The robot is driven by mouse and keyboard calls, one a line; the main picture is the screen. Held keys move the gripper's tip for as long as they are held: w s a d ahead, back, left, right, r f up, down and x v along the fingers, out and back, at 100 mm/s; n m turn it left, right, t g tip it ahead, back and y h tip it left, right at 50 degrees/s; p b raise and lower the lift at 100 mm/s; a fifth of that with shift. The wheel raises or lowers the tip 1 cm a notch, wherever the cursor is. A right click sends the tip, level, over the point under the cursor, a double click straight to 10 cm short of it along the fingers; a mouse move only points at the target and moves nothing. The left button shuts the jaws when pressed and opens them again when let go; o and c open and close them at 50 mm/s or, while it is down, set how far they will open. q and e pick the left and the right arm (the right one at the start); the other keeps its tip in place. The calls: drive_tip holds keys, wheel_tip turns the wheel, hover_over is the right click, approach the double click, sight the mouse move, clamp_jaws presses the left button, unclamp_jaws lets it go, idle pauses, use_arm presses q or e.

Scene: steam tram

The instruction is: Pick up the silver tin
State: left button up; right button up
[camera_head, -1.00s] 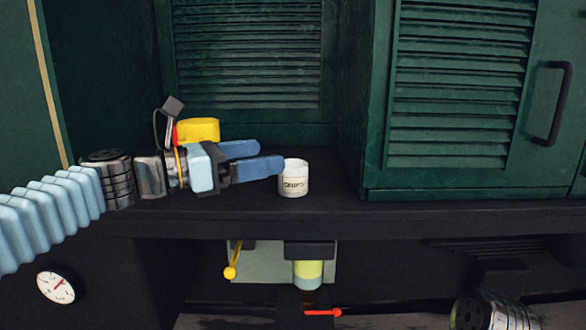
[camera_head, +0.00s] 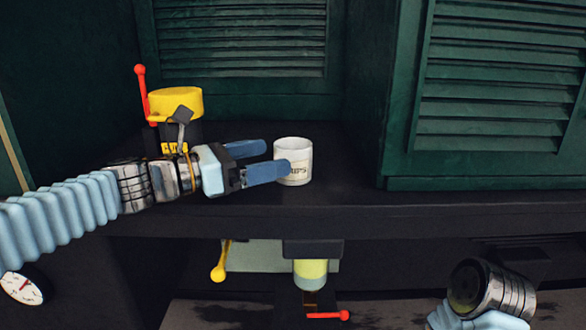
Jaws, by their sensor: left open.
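A pale, whitish-silver tin (camera_head: 301,150) with dark lettering on its side stands upright on the dark shelf. It is open or recessed at the top. My left gripper (camera_head: 277,158) reaches in from the left with its two blue fingers apart. The near fingertip overlaps the front left of the tin, hiding part of its lettering. The far fingertip ends just left of the tin. I cannot tell whether either finger touches it. Only part of my right arm shows at the lower right; its gripper is out of view.
A black device with a yellow top (camera_head: 176,104) and a red lever (camera_head: 142,90) stands behind my left arm. Green louvred panels rise behind and right of the shelf (camera_head: 340,195). Below hang a yellow lever (camera_head: 219,266) and a yellow-green cylinder (camera_head: 310,272). The shelf right of the tin is clear.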

sight(295, 151)
use_arm(q)
drive_tip(key=x, duration=0.6)
drive_tip(key=shift+w+d+r+p, duration=0.1)
drive_tip(key=shift+d+p, duration=0.15)
drive_tip(key=shift+p, duration=0.05)
drive_tip(key=c, duration=1.1)
